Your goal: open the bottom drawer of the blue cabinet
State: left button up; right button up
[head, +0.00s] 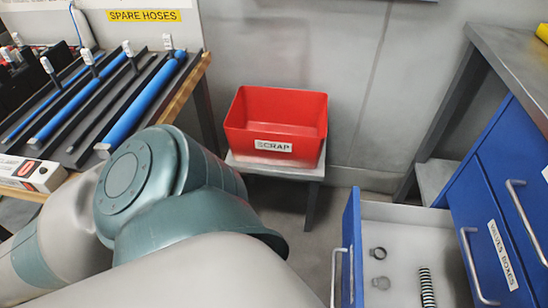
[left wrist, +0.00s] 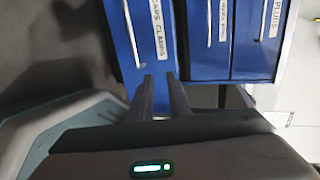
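The blue cabinet (head: 490,150) stands at the right of the head view. Its lowest visible drawer (head: 350,235) is pulled well out, with its pale inside in sight. The drawer's bar handle (head: 338,278) is on its front. The drawers above it look shut. In the left wrist view the nearest blue front (left wrist: 142,35), labelled partly "CLAMPS", stands ahead of two other fronts. My left gripper (left wrist: 162,82) is open, its fingers apart at the end of that front. The handle (left wrist: 131,32) is left of the fingers, not visibly between them. My right gripper is out of view.
A red scrap bin (head: 277,115) stands on a small stand (head: 300,172) behind. A hose bench (head: 195,80) is at the left. My arm covers the lower left.

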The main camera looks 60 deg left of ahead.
pick_arm(q)
jog(key=shift+v, duration=0.85)
jog(key=shift+p, duration=0.5)
